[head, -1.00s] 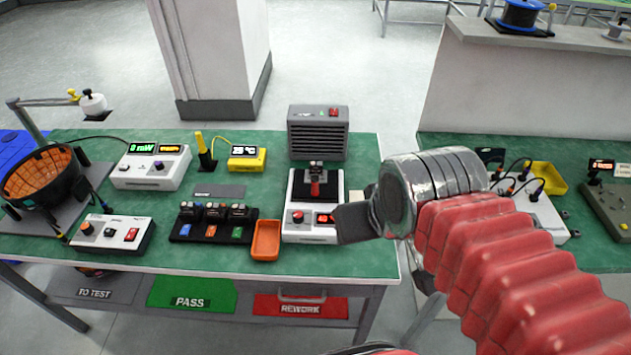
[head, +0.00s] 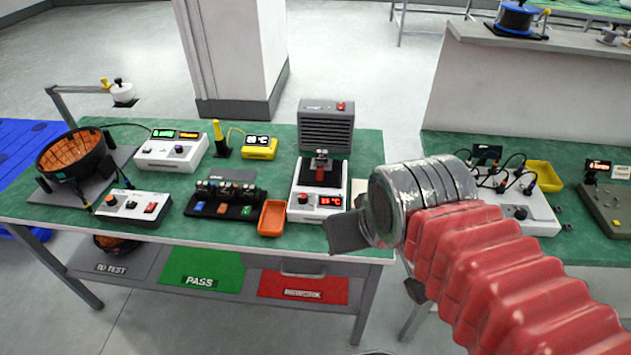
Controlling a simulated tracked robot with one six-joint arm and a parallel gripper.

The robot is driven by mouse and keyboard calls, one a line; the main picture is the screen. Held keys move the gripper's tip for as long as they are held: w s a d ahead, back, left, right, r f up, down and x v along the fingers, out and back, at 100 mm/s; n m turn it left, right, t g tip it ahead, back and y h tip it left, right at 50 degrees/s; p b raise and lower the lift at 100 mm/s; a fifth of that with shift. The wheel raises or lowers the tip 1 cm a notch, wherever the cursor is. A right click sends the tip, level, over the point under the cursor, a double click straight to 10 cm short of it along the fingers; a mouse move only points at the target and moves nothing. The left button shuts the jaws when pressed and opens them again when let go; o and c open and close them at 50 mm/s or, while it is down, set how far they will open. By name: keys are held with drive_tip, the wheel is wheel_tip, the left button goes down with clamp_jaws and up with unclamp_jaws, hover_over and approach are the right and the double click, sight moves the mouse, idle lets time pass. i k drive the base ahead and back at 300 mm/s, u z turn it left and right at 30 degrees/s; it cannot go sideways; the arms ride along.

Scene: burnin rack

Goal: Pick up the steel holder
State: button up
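A small steel piece with a red handle (head: 320,172) stands on the black plate of a white heater-like unit (head: 304,213) on the green bench; it may be the steel holder, but I cannot be sure. Several small dark holders with coloured tags (head: 222,208) sit in a black rack (head: 250,212) to its left. My gripper (head: 345,233) shows as a dark grey flat finger at the end of my silver wrist and red sleeve, in front of the bench's right front edge. It appears side-on, so its opening is hidden. I see nothing held.
An orange tray (head: 273,218) lies between rack and heater unit. A grey fan box (head: 326,126) stands behind. White instruments (head: 172,150) and an orange-lined bowl (head: 72,155) fill the left. A second bench (head: 590,240) stands right.

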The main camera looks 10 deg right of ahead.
sight(319, 167)
drive_tip(key=u, duration=0.45)
drive_tip(key=k, duration=1.05)
drive_tip(key=u, duration=0.8)
drive_tip(key=i, duration=1.5)
drive_tip(key=z, duration=0.15)
drive_tip(key=i, duration=0.55)
drive_tip(key=z, duration=0.9)
drive_tip(key=i, duration=0.45)
drive_tip(key=z, duration=0.25)
